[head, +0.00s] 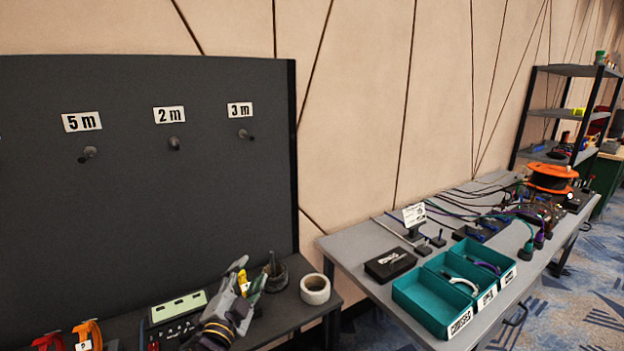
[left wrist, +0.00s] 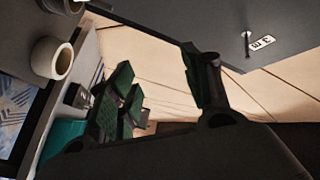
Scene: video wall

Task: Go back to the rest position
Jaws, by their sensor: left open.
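My left gripper (head: 243,278) is low in the middle-left of the head view, over the dark bench in front of the grey panel. It is open and nothing shows between its fingers. In the left wrist view its fingers (left wrist: 165,84) stand apart, with the wall behind them. My right gripper shows in neither view.
A dark cup (head: 275,272) and a white tape roll (head: 315,289) stand close right of my left gripper. A panel (head: 180,210) with pegs stands behind. A grey table (head: 350,248) with teal bins (head: 430,305) and cables is to the right.

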